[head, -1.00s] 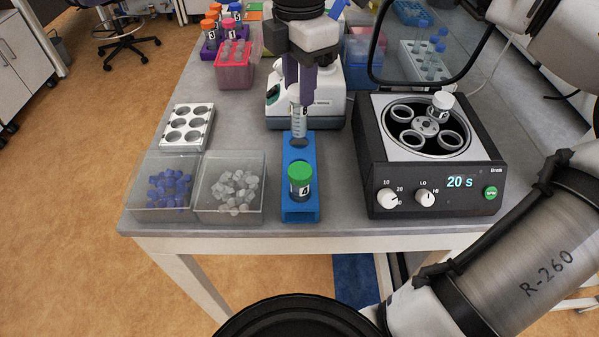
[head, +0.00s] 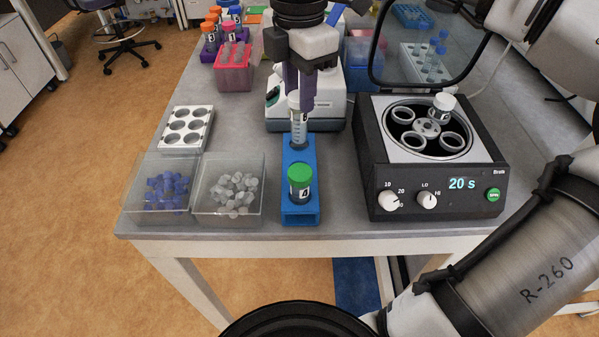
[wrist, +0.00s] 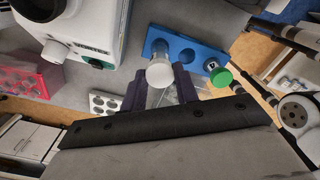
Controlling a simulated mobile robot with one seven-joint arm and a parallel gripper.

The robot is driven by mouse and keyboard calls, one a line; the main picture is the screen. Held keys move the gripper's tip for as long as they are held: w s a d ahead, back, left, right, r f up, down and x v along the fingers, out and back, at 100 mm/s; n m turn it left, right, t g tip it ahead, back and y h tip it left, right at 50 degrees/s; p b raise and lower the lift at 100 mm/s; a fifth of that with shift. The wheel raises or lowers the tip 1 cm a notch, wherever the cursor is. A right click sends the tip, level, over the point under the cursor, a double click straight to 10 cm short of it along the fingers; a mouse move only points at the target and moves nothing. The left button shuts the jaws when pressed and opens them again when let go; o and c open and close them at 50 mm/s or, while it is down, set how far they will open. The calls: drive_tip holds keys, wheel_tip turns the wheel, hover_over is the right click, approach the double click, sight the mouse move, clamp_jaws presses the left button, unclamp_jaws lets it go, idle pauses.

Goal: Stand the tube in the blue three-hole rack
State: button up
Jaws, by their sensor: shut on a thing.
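The blue three-hole rack (head: 287,212) stands near the table's front edge. A green-capped tube (head: 300,184) stands in its front hole. My gripper (head: 299,98) is shut on a white-capped clear tube (head: 299,130), upright at the rack's far end. The tube's lower end meets the far hole in the head view; how deep it sits I cannot tell. In the wrist view the white cap (wrist: 159,74) is between the dark fingers, and the rack's middle hole (wrist: 187,56) looks empty.
A centrifuge (head: 372,190) with open lid stands close on the right. Two clear bins of blue and white caps (head: 237,187) and a white six-hole block (head: 187,127) are on the left. A vortex mixer (head: 335,112) stands just behind the rack.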

drive_tip(key=shift+f, duration=0.15)
drive_tip(key=shift+f+b, duration=0.5)
drive_tip(key=shift+f, duration=0.35)
drive_tip(key=shift+f+b, duration=0.4)
drive_tip(key=shift+b, duration=0.15)
drive_tip(key=shift+f, duration=0.2)
drive_tip(key=shift+f+b, duration=0.5)
drive_tip(key=shift+b, duration=0.05)
